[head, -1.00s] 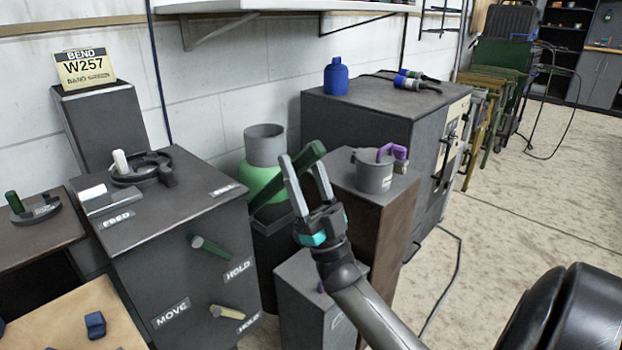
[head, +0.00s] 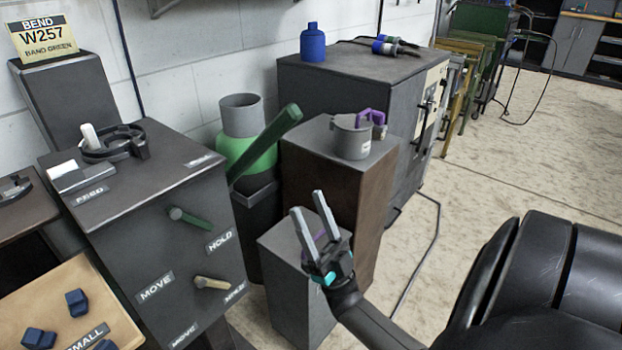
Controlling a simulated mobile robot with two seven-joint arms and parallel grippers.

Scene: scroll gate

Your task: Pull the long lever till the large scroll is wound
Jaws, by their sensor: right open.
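The long lever (head: 265,143) is a thick dark green bar. It slants up to the right in front of a green and grey vessel, beside the dark machine box (head: 150,215). A dark curled piece (head: 118,150) with a white peg lies on top of the box; I cannot tell whether it is the large scroll. My right gripper (head: 308,202) is open and empty, fingers pointing up. In the picture it is below and right of the lever, apart from it, in front of a low grey pedestal (head: 283,265). My left gripper is not in view.
Short green (head: 190,217) and tan (head: 212,283) handles stick out of the box front. A grey pot (head: 352,140) with a purple handle stands on a brown pedestal. A tan board (head: 50,310) with blue blocks is at lower left. Open floor lies right.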

